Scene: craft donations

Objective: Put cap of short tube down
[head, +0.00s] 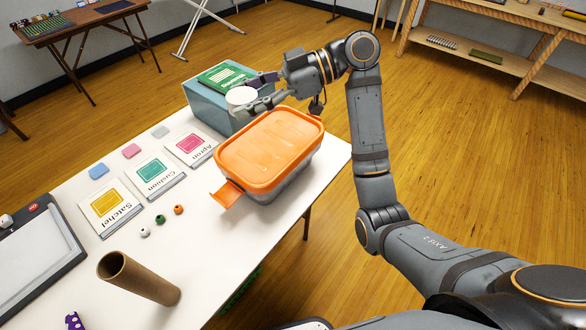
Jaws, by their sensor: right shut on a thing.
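My right gripper (247,93) is shut on a round white cap (241,97). It holds the cap in front of a blue-grey box, beyond the orange-lidded container; I cannot tell how high above the table it is. A brown cardboard tube (140,279) stands on the near part of the white table (215,240), its top end open. My left gripper is not in view.
The orange-lidded container (268,149) stands at the table's right edge. The blue-grey box (205,103) carries a green card (226,76). Several printed cards, such as Cushion (153,174), and beads (160,219) lie left. A framed board (38,253) is at far left. Bare table surrounds the beads.

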